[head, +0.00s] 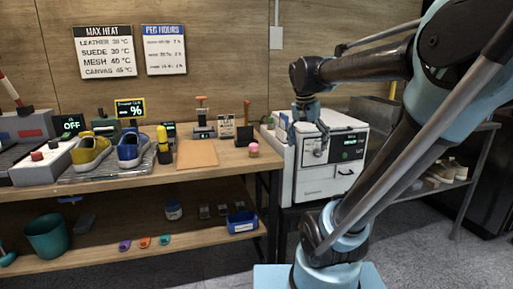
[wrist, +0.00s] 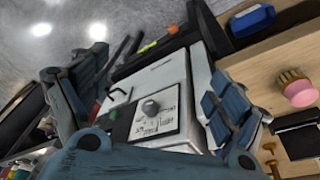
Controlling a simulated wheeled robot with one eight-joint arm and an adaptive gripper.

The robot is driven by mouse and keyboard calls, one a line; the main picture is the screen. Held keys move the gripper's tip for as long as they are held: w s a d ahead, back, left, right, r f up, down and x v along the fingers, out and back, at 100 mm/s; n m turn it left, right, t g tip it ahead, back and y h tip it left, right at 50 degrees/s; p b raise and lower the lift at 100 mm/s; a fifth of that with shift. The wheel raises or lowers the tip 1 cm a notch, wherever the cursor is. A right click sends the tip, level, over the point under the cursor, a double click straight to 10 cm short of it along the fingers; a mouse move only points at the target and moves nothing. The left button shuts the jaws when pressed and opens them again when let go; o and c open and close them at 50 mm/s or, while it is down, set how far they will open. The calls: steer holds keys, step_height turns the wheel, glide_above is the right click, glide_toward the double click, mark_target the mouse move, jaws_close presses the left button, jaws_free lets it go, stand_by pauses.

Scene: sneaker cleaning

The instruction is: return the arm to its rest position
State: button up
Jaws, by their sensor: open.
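My gripper (head: 308,138) hangs from my raised arm in front of the white cabinet machine (head: 327,187) to the right of the bench. In the wrist view my gripper (wrist: 150,105) has its two blue-grey fingers spread wide, with nothing between them. I cannot tell from these views whether a finger touches the machine.
The wooden bench (head: 225,166) at left holds a yellow sneaker (head: 90,152), a blue sneaker (head: 130,149) and a pink-topped brush (head: 253,149). A metal rack (head: 478,165) stands at right. Floor at front right is clear.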

steer(key=s+f+n+y, duration=0.1)
steer(key=s+f+n, duration=0.5)
steer(key=s+f, duration=0.8)
step_height(320, 180, down, 5)
steer(key=shift+s+d+r+t+y, duration=0.2)
steer(key=shift+s+d+t+y, duration=0.1)
steer(key=shift+s+d+t, duration=0.1)
steer(key=shift+w, duration=0.1)
